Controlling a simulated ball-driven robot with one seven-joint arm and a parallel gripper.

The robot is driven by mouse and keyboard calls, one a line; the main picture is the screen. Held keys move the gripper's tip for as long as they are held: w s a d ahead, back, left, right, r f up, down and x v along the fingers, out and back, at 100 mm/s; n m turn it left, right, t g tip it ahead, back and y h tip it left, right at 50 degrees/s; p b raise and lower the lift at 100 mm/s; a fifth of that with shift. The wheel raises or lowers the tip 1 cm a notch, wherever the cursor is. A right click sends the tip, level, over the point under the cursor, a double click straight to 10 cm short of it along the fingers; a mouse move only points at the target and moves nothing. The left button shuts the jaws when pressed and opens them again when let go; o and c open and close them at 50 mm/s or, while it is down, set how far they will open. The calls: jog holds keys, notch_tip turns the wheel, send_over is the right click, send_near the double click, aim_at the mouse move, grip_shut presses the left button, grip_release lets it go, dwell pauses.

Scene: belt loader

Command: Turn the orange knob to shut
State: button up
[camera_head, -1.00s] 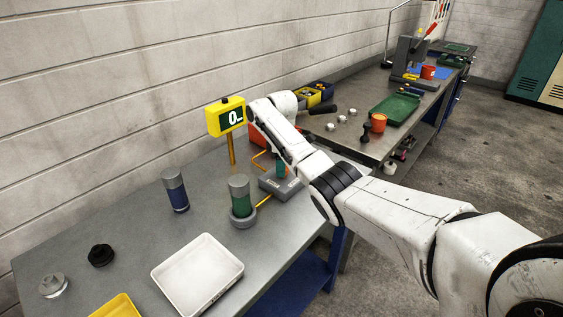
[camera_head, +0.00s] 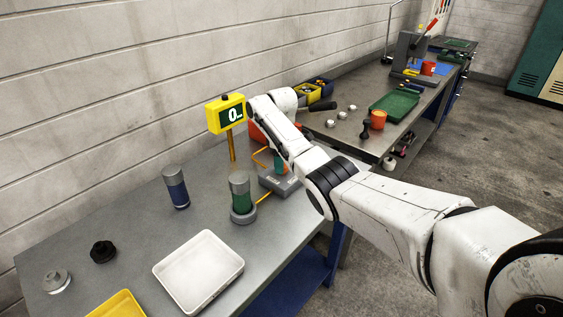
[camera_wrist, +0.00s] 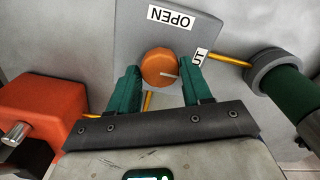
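The orange knob (camera_wrist: 162,62) sits on a grey valve box (camera_wrist: 190,38), which also shows in the head view (camera_head: 268,184).
A yellow display (camera_head: 226,114) reading about 0 stands behind the box. A green cylinder (camera_head: 240,190) in a grey ring, joined by a yellow pipe, stands close by. A red-orange block (camera_wrist: 38,105) is on the other side. A blue cylinder (camera_head: 176,188) and white tray (camera_head: 198,270) stand farther off.

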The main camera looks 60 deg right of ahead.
jog(key=o, duration=0.3)
jog(key=shift+o, duration=0.2)
notch_tip(320, 180, up, 11)
jog(key=b, duration=0.1)
jog(key=shift+f, duration=0.15)
dwell(0.7)
